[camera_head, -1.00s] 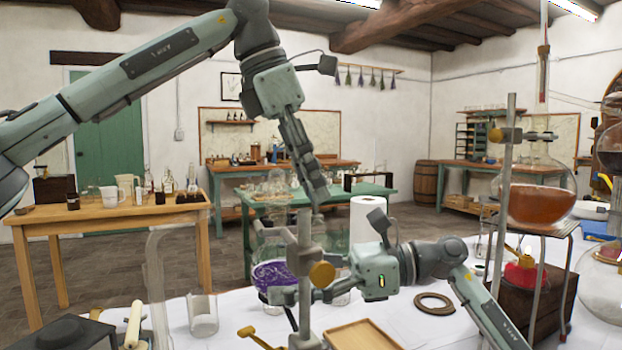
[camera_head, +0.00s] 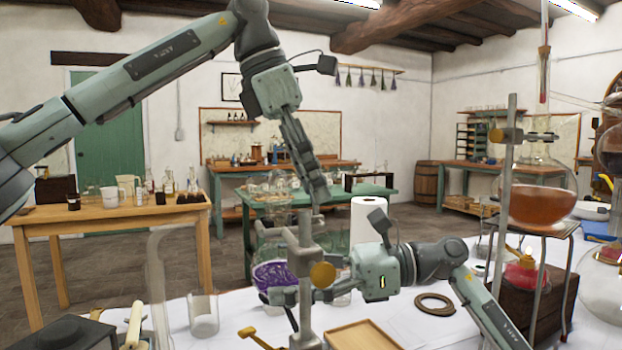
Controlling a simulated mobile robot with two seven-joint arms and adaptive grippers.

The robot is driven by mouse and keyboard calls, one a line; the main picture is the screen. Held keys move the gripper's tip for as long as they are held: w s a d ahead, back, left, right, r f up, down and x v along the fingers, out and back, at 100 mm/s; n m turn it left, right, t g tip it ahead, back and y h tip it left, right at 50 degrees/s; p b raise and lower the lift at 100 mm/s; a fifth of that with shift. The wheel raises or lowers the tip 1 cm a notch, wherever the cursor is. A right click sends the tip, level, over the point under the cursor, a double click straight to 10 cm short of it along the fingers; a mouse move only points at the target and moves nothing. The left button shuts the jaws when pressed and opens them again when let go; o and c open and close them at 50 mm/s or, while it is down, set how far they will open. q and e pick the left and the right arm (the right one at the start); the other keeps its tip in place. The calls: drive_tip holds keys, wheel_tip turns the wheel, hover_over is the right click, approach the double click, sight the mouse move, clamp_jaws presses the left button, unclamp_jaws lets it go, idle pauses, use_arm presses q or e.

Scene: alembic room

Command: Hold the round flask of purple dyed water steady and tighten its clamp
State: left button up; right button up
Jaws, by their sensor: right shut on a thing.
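The round flask of purple dyed water (camera_head: 270,274) stands left of centre, partly hidden behind a grey stand rod (camera_head: 305,245). A brass-coloured clamp knob (camera_head: 322,275) sits on the stand, just right of the rod. My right gripper (camera_head: 280,296) comes in from the right, behind the rod. It is shut on what looks like the flask's lower right side; the contact is partly hidden. My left gripper (camera_head: 318,198) points down near the top of the rod, above the knob. Its fingers overlap in this view, so I cannot tell their opening.
A wooden tray (camera_head: 362,336) and a dark ring (camera_head: 434,303) lie on the white bench top. Empty glassware (camera_head: 204,315) stands left of the stand. A large flask of orange liquid (camera_head: 540,205) on a metal stand is at the right. Bare bench shows between tray and ring.

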use_arm(q)
drive_tip(key=v, duration=1.2)
drive_tip(key=shift+d, duration=0.1)
drive_tip(key=x, duration=1.2)
drive_tip(key=shift+c, duration=0.3)
drive_tip(key=c, duration=1.1)
drive_tip(key=shift+m+g, duration=0.7)
drive_tip(key=shift+m, duration=1)
